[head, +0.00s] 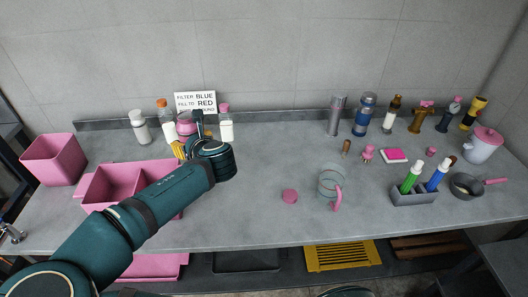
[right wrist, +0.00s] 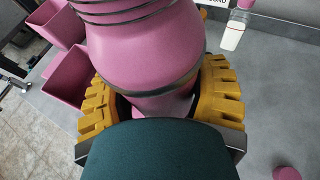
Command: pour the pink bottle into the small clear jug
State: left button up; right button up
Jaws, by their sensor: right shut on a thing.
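The pink bottle (right wrist: 145,50) fills the upper middle of the right wrist view, with dark bands around it. My right gripper (right wrist: 160,100) is shut on it, a yellow padded finger on each side. In the head view the bottle (head: 185,125) shows partly behind my right gripper (head: 182,147), at the back left of the counter. I cannot tell whether its base touches the counter. The small clear jug (head: 327,181), with a pink handle, stands upright at the middle front, right of the gripper and apart from it. My left gripper is not in view.
A pink round lid (head: 290,196) lies left of the jug. White bottles (head: 226,131) stand near the held bottle. A grey holder (head: 413,197) with markers is right of the jug.

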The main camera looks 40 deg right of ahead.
aim_at(332, 177)
jog(key=j+z, duration=0.1)
jog(key=z, duration=0.25)
jog(key=i+j+z, duration=0.1)
jog(key=z, duration=0.3)
jog(key=j+z, duration=0.2)
jog(key=z, duration=0.15)
